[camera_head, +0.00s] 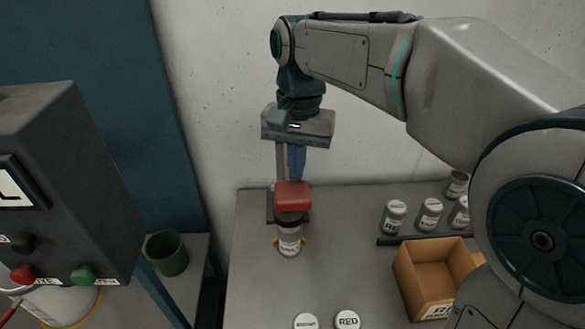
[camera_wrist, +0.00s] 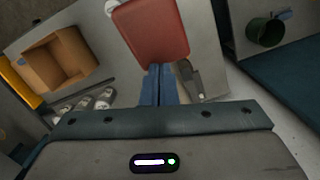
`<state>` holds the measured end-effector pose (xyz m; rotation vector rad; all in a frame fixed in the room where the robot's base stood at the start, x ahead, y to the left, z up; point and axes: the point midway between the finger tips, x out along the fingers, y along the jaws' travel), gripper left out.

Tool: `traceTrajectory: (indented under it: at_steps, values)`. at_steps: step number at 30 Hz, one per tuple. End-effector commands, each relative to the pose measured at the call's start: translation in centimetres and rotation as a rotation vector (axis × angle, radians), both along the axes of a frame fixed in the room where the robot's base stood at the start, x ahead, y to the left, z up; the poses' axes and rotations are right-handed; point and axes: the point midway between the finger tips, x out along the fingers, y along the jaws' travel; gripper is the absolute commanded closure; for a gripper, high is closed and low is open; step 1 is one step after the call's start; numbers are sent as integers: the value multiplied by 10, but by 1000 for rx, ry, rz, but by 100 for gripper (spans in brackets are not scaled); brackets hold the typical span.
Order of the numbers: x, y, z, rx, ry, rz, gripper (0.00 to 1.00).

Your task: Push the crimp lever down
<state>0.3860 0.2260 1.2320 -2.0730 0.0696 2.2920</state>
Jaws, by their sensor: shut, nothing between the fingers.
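The crimp lever's red block (camera_head: 292,195) sits over a labelled can (camera_head: 289,242) in the crimping stand (camera_head: 272,208) on the bench. It fills the upper middle of the wrist view (camera_wrist: 155,35). My gripper (camera_head: 296,177) points down from above, its blue fingers shut and empty. The fingertips are at the block's near edge in the wrist view (camera_wrist: 158,68); I cannot tell whether they touch it. The block hides most of the can's top. A grey upright post (camera_head: 281,160) stands beside the fingers.
A cardboard box (camera_head: 437,277) stands on the right of the bench, and several cans (camera_head: 430,213) stand behind a dark rail. Two lids or cans (camera_head: 347,320) are at the front. A dark control box (camera_head: 60,180) stands left, with a green cup (camera_head: 167,253) nearby.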

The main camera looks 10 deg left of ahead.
Motion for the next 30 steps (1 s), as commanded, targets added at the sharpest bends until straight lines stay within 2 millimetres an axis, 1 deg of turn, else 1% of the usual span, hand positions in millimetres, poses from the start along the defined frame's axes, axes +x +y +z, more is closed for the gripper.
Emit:
traceTrajectory:
  at_steps: [1, 2, 10, 14, 17, 27, 30]
  values:
    - [4, -1, 4, -1, 1, -2, 100]
    - [5, -1, 3, -1, 1, -1, 100]
    - [5, 0, 2, -1, 0, 0, 100]
    - [6, 0, 10, 1, -2, 1, 100]
    - [8, 0, 24, 1, -3, 0, 100]
    - [15, -1, 91, 2, -3, 0, 100]
    - [17, -1, 107, 2, -4, 0, 100]
